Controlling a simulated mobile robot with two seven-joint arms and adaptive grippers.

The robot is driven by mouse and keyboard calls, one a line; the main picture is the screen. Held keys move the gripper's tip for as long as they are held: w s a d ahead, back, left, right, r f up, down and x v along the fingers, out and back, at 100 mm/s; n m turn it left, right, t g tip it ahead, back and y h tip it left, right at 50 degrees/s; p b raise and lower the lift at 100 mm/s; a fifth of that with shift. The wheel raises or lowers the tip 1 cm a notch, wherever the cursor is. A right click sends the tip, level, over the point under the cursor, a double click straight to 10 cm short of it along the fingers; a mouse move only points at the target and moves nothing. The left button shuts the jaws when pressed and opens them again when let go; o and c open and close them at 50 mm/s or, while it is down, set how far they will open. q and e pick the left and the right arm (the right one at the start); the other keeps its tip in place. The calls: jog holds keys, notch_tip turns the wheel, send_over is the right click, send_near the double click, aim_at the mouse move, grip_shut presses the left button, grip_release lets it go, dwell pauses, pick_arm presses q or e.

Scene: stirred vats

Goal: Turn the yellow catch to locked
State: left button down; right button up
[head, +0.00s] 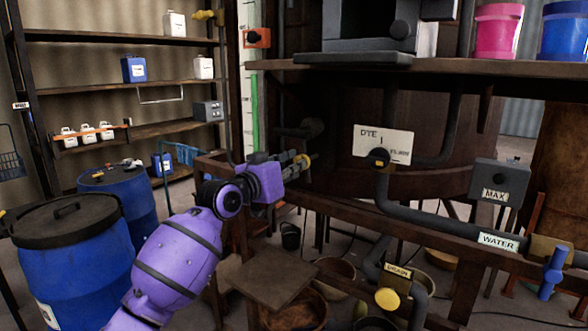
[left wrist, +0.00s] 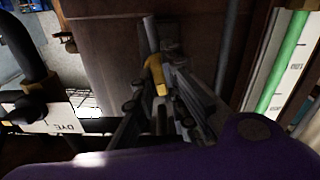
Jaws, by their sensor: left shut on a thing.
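My left gripper (head: 298,166) reaches in from the left to the dark wooden vat frame. The yellow catch (left wrist: 156,76) shows between its fingers in the left wrist view, and the fingers are shut on it. In the head view only a small bit of yellow (head: 305,159) shows at the fingertips, and the rest is hidden by the gripper. I cannot read the catch's locked or unlocked marking. My right gripper is in neither view.
A DYE sign (head: 384,144) with a valve, a WATER pipe (head: 430,220) with a blue handle (head: 552,272), and a yellow DRAIN knob (head: 387,299) lie to the right. A MAX box (head: 498,184) sits on the frame. Blue drums (head: 70,260) stand at left.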

pick_arm(q)
jog(key=shift+m, duration=0.9)
jog(key=c, duration=1.8)
grip_release()
jog(key=shift+s, duration=0.1)
jog(key=v, duration=1.2)
